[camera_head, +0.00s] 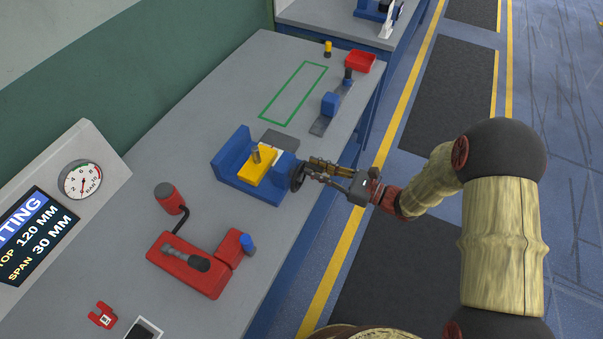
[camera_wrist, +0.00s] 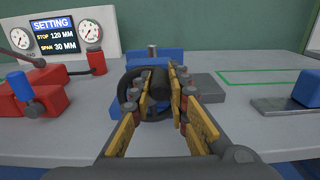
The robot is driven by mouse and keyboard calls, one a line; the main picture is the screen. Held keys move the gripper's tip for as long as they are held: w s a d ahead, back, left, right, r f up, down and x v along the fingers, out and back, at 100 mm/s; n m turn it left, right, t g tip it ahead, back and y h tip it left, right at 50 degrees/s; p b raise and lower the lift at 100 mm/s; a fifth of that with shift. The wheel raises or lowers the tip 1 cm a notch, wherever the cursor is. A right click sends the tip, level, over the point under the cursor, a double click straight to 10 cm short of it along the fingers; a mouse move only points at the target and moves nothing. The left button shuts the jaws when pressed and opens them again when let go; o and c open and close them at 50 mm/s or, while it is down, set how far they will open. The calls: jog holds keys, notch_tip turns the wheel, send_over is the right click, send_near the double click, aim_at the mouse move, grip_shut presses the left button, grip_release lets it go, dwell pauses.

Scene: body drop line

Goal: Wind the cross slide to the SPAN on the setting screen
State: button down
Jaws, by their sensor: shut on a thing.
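The setting screen (camera_head: 35,238) reads STOP 120 MM and SPAN 30 MM; it also shows in the wrist view (camera_wrist: 54,36). A blue fixture (camera_head: 233,158) on the bench carries a yellow slide block (camera_head: 250,173) with a metal post. A dark handwheel (camera_head: 296,178) is on the fixture's side facing my arm; in the wrist view its rim (camera_wrist: 131,82) rings the fingertips. My gripper (camera_head: 314,168) is at the wheel, its yellow-padded fingers shut on the dark handwheel grip (camera_wrist: 160,88). Any scale on the slide is not readable.
A red fixture (camera_head: 190,268) with a blue knob stands nearer on the bench. A green outlined rectangle (camera_head: 293,92), a blue block on a grey rail (camera_head: 329,105) and a red tray (camera_head: 360,62) lie farther along. The floor beside the bench is clear.

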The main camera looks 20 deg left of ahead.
aim_at(295, 187)
jog(key=shift+s+a+r+p, duration=0.15)
jog(key=shift+s+p, duration=0.1)
jog(key=shift+s, duration=0.4)
jog(key=shift+s+d+r+p, duration=0.1)
jog(key=shift+s+p, duration=0.15)
jog(key=shift+s, duration=0.35)
jog(key=shift+s, duration=0.1)
jog(key=shift+s+a+f, duration=0.1)
jog(key=shift+s+f, duration=0.25)
jog(key=shift+s, duration=0.25)
jog(key=shift+s+a+f, duration=0.1)
jog(key=shift+s+f, duration=0.2)
jog(key=shift+s, duration=0.3)
jog(key=shift+s+f+b, duration=0.3)
jog(key=shift+f+b, duration=0.15)
jog(key=shift+f, duration=0.15)
jog(key=shift+s+f+b, duration=0.3)
jog(key=shift+f+b, duration=0.15)
jog(key=shift+f, duration=0.15)
